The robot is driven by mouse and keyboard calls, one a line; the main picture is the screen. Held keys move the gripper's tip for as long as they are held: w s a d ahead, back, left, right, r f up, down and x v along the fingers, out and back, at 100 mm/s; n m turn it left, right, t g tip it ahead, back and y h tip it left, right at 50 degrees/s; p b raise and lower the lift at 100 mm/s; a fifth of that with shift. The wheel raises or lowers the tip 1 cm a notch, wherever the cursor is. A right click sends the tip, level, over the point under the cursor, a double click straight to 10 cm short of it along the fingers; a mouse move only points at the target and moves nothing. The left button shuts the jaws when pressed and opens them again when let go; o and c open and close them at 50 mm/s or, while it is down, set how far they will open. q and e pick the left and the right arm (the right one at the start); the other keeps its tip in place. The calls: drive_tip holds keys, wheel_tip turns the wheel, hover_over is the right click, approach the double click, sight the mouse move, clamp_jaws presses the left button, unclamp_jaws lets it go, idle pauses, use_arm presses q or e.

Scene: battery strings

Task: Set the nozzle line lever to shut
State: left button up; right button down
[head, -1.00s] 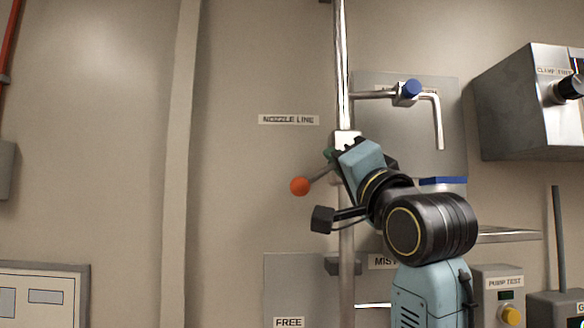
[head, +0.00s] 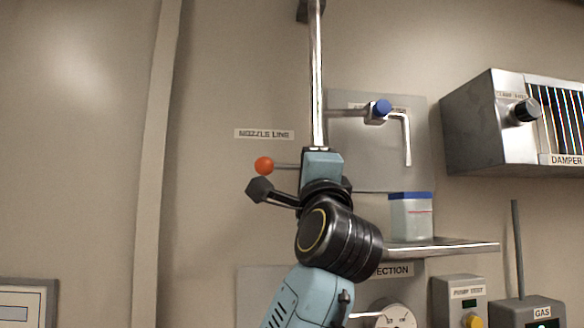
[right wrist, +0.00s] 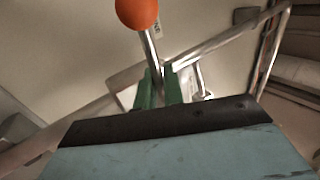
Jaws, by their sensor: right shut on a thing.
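The nozzle line lever is a metal rod with an orange ball (head: 264,166) at its end. It sticks out to the left of the vertical steel pipe (head: 316,75), about level and crosswise to the pipe. The "NOZZLE LINE" label (head: 264,134) is just above the ball. My right gripper (right wrist: 158,88) has its green fingers shut on the lever rod, below the ball in the right wrist view. In the head view my own wrist hides the fingers and the lever's pivot. My left gripper is not in view.
A tap with a blue knob (head: 382,107) and bent spout is right of the pipe. A blue-lidded container (head: 411,216) stands on a metal shelf (head: 455,247). A damper box (head: 520,125) is at the right. The wall left of the ball is clear.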

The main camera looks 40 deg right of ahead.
idle(0.3)
drive_tip(key=c, duration=1.6)
unclamp_jaws()
drive_tip(key=shift+d, duration=0.1)
drive_tip(key=shift+c, duration=0.2)
drive_tip(key=b+v, duration=0.7)
drive_tip(key=v, duration=0.6)
drive_tip(key=shift+s, duration=0.2)
